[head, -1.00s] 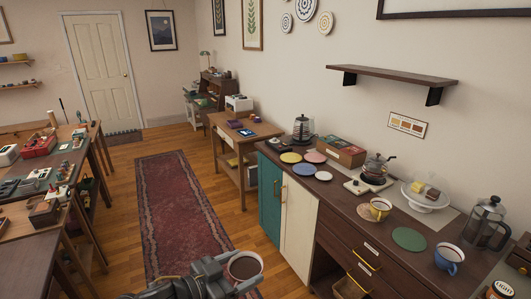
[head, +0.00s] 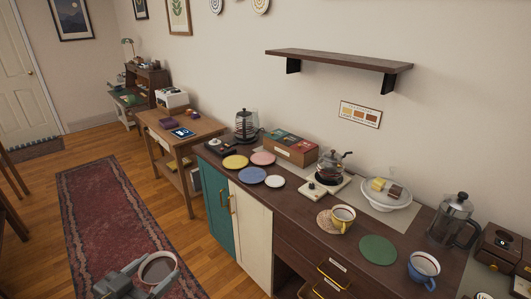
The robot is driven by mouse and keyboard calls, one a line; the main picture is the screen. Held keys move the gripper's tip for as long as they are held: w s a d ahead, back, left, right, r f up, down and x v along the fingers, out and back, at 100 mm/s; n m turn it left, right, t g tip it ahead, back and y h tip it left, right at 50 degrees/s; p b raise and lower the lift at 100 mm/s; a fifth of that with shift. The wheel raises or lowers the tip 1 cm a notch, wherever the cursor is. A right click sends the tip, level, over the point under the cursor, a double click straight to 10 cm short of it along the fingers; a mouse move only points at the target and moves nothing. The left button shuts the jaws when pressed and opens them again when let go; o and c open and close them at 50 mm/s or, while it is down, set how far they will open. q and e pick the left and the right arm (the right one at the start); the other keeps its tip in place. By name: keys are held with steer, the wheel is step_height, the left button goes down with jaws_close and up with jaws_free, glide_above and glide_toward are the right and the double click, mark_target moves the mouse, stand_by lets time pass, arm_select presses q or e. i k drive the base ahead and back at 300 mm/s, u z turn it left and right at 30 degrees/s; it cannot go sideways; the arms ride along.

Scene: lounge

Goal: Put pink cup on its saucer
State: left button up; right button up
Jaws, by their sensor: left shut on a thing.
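My left gripper (head: 136,280) is at the bottom left of the head view, shut on a pale cup of dark drink (head: 174,281). The cup is upright over the floor, left of the cabinet; its colour is hard to tell, perhaps pale pink. A round pink saucer (head: 263,158) lies empty on the dark counter (head: 310,200), to the right of and farther away than the cup. My right gripper is not in view.
Yellow (head: 235,162), blue (head: 251,175) and white (head: 275,181) discs lie near the pink saucer. A box (head: 291,150) and a glass kettle (head: 246,125) stand behind.

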mark_target(264, 158)
steer(key=z, duration=0.5)
steer(key=i, duration=0.85)
steer(key=z, duration=0.65)
